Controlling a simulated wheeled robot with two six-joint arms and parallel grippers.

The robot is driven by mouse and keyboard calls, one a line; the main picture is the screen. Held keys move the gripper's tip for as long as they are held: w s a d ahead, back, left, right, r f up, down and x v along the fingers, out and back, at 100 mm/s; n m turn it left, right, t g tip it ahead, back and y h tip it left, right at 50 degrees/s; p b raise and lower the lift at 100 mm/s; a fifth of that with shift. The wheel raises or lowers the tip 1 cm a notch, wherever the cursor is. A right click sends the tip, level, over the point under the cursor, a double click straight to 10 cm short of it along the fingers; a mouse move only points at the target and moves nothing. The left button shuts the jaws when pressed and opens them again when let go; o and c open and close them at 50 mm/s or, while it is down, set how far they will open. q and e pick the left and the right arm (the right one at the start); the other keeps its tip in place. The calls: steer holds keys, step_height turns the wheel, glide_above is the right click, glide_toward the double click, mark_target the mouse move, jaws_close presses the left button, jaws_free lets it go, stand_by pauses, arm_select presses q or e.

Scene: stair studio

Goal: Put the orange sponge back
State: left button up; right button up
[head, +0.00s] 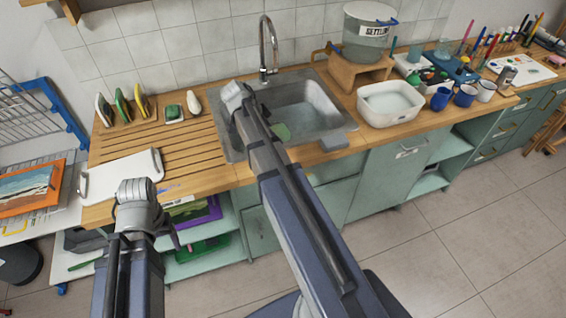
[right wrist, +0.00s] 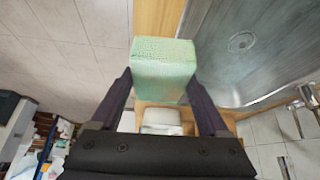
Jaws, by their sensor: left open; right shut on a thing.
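My right gripper (right wrist: 160,78) is shut on a pale green, block-shaped sponge (right wrist: 164,62), held between its two fingers at the sink's front edge. A green piece beside my right arm in the head view (head: 281,131) appears to be this sponge; the arm hides the gripper there. I see no clearly orange sponge. Several upright sponges, among them a green one (head: 122,106) and a yellow one (head: 141,103), stand at the back left of the wooden counter. My left gripper (head: 171,234) is open, low at the counter's front, mostly hidden by its own wrist.
The sink (head: 300,99) is in the counter's middle. A small green item sits in a dish (head: 174,113), beside a white object (head: 193,103). A white board (head: 121,177) lies at front left. A white tub (head: 391,103) and several cups stand to the right.

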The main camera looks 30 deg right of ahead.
arm_select(q)
steer(key=shift+o, duration=0.7)
arm_select(e)
steer(key=shift+s+a+m, duration=0.1)
steer(key=shift+a+m, duration=0.3)
steer(key=shift+a, duration=0.6)
arm_select(q)
steer(key=shift+o, duration=0.7)
steer(key=shift+a, duration=0.1)
arm_select(e)
steer(key=shift+s+a, duration=0.1)
steer(key=shift+a, duration=0.25)
arm_select(q)
steer(key=shift+o, duration=0.6)
arm_select(e)
step_height(320, 180, down, 10)
steer(key=b, duration=1)
steer(key=shift+f, duration=0.15)
arm_select(q)
step_height(320, 180, down, 10)
arm_select(e)
steer(key=o, duration=1.1)
steer(key=shift+c, duration=0.2)
arm_select(q)
steer(key=shift+f, duration=0.2)
